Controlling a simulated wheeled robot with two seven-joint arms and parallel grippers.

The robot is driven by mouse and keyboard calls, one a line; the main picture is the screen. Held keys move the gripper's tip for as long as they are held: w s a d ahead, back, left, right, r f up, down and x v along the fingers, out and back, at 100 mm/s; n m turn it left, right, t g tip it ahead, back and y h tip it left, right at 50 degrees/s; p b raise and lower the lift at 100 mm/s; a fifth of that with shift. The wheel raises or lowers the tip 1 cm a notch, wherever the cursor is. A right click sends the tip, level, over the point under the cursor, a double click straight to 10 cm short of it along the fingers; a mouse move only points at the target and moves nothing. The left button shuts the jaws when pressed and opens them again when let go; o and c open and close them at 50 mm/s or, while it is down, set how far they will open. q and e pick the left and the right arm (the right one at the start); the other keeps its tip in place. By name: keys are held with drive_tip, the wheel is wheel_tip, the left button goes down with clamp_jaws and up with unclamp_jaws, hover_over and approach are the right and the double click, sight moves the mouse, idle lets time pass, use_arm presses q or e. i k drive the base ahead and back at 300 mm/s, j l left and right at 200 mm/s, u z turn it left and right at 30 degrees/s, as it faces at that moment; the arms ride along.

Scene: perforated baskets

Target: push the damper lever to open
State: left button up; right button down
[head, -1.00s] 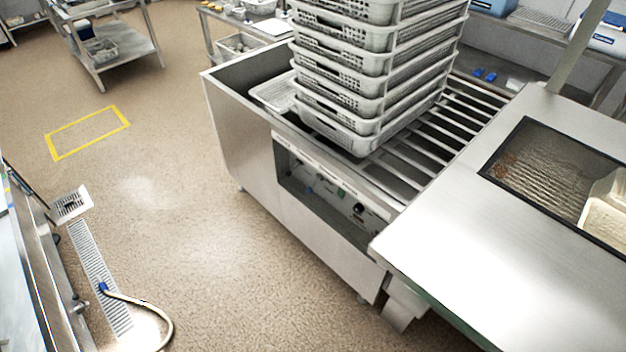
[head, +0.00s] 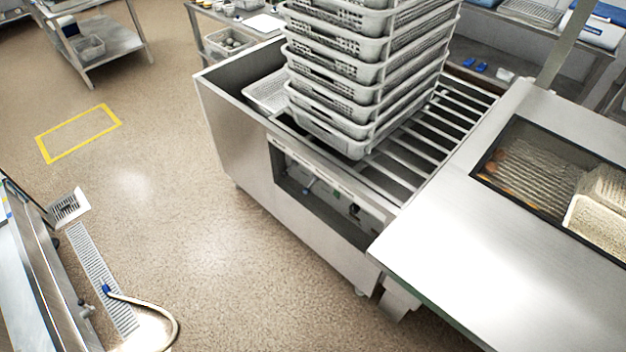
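I cannot make out a damper lever for certain. A recessed control panel (head: 325,195) is on the front of the steel machine, below the basket stack. It carries a dark round knob (head: 354,208) and a small light-blue part (head: 309,186), too small to tell whether it is a lever. Neither of my grippers is in view.
A tall stack of grey perforated baskets (head: 365,95) stands on the machine's roller bars (head: 425,135). A steel housing (head: 500,240) with a window showing baskets is at right. A hose (head: 165,310) lies by the floor drain (head: 98,275). The middle floor is clear.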

sight(305, 190)
drive_tip(key=i+j+z, duration=0.2)
drive_tip(key=j, duration=0.2)
drive_tip(key=j+z, duration=0.2)
drive_tip(key=j, duration=0.15)
drive_tip(key=i+j+z, duration=0.2)
drive_tip(key=j, duration=0.25)
drive_tip(key=k+j+z, duration=0.15)
drive_tip(key=j+z, duration=0.1)
drive_tip(key=j, duration=0.25)
